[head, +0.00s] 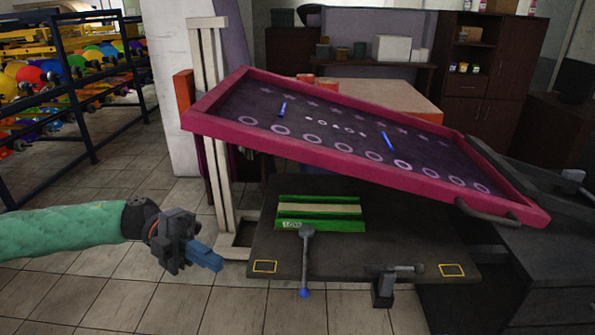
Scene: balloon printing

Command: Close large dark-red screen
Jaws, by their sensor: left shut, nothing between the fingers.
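The large dark-red screen (355,175) has a crimson frame around a dark purple mesh printed with circles and stars. It is raised and tilted over the dark press table (400,235), with its left side higher than its right. A dark curved handle (487,213) sits on its front edge near the right corner. My left gripper (212,260) is shut and empty, with blue fingers pointing right. It is below the screen's left end, left of the table and apart from both. My right gripper is not in view.
A green block (320,225) lies on the table under the screen. A blue-tipped lever (304,265) and a clamp (384,288) stand at its front edge. A pale upright post (212,130) stands behind the screen's left end. Open tiled floor lies around my left gripper.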

